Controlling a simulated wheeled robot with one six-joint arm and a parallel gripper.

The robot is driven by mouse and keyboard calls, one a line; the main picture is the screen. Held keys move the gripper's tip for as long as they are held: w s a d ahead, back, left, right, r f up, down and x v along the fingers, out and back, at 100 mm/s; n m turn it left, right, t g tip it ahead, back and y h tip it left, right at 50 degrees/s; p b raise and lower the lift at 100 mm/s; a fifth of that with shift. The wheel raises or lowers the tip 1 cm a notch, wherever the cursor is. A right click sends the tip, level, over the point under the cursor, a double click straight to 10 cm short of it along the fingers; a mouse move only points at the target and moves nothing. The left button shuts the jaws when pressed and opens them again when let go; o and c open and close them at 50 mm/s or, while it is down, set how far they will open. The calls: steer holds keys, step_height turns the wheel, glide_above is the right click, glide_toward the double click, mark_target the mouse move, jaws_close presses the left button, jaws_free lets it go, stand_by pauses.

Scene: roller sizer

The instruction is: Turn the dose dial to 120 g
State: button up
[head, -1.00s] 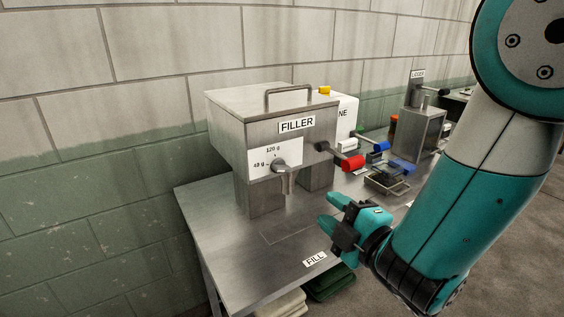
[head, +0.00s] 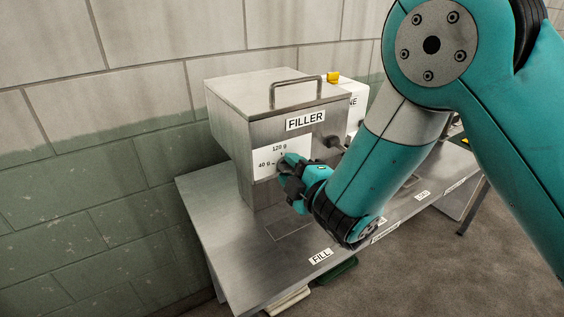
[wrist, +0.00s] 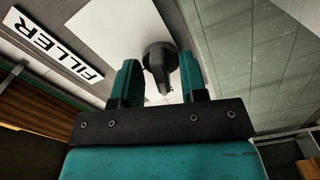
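The steel filler (head: 230,135) stands on the table and carries a white dial plate (head: 266,158) marked 120 g at the top and 40 g at the left. The dark round dose dial (wrist: 160,58) shows in the wrist view, with a narrow grip reaching toward my gripper. My gripper (head: 290,168) is at the dial plate and hides most of the dial in the head view. In the wrist view my gripper (wrist: 160,78) is open, one finger on each side of the dial, with slim gaps. The dial's setting cannot be read.
The steel table (head: 225,225) has bare room in front of the filler, by the FILL label (head: 320,256). A FILLER sign (wrist: 46,42) is beside the plate in the wrist view. A lever (head: 333,143) sticks out right of the dial, partly hidden by my arm.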

steer(key=shift+w+a, duration=0.1)
steer(key=shift+a, duration=0.05)
steer(key=shift+c, duration=0.4)
steer(key=shift+a, duration=0.1)
jaws_close()
steer(key=shift+m, duration=0.3)
steer(key=m+p, duration=0.1)
steer(key=m, duration=0.4)
steer(key=shift+r+m, duration=0.1)
steer(key=shift+m, duration=0.2)
steer(key=m+p, duration=0.2)
steer(key=m, duration=0.1)
steer(key=shift+m, duration=0.4)
steer(key=shift+d+m+p, duration=0.2)
steer(key=shift+m+p, duration=0.1)
steer(key=shift+m, duration=0.6)
